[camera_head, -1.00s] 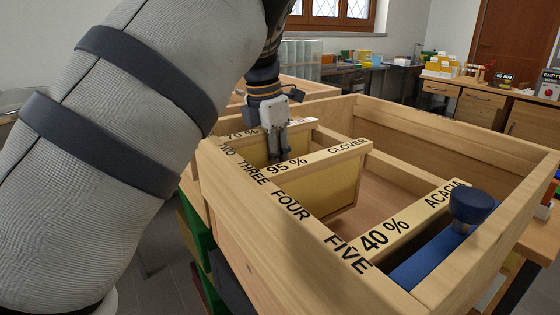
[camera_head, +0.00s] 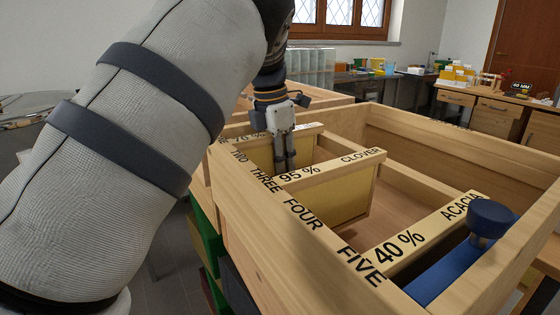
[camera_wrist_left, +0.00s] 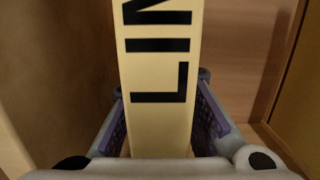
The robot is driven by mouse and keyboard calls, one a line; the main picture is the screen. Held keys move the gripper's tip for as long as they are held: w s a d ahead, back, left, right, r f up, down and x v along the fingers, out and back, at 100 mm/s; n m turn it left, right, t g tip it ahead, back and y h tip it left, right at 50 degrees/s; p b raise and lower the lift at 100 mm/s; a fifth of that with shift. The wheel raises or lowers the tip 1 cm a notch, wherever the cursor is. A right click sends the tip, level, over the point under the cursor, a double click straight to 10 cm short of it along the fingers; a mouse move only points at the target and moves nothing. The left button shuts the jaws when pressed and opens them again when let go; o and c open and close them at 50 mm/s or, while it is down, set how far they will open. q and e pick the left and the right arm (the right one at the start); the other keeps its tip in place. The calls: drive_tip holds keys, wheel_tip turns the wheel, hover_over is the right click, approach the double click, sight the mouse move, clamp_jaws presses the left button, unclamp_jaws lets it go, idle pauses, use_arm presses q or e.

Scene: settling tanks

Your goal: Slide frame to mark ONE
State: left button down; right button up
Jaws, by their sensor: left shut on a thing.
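The wooden frame marked 70 % (camera_head: 307,129) hangs across the far left end of the open box, its bar's left end by the mark TWO (camera_head: 239,156). My left gripper (camera_head: 285,165) is shut on its top bar. In the left wrist view the bar (camera_wrist_left: 160,70) lies between the fingers and reads LIN. The mark ONE is not seen; my arm covers that corner. The marks THREE (camera_head: 266,182), FOUR (camera_head: 302,219) and FIVE (camera_head: 361,268) run along the near rim. My right gripper is not in view.
The frame marked 95 % CLOVER (camera_head: 335,170) hangs just nearer than the held one, with a gap between. A 40 % ACACIA bar (camera_head: 425,235) lies near FIVE, beside a blue piece with a round knob (camera_head: 491,216). Benches stand behind.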

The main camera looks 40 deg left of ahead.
use_arm(q)
drive_tip(key=c, duration=1.4)
unclamp_jaws()
drive_tip(key=r, duration=0.4)
drive_tip(key=s+r, duration=0.1)
drive_tip(key=r, duration=0.6)
drive_tip(key=shift+s+a+r, duration=0.2)
drive_tip(key=shift+s+r, duration=0.2)
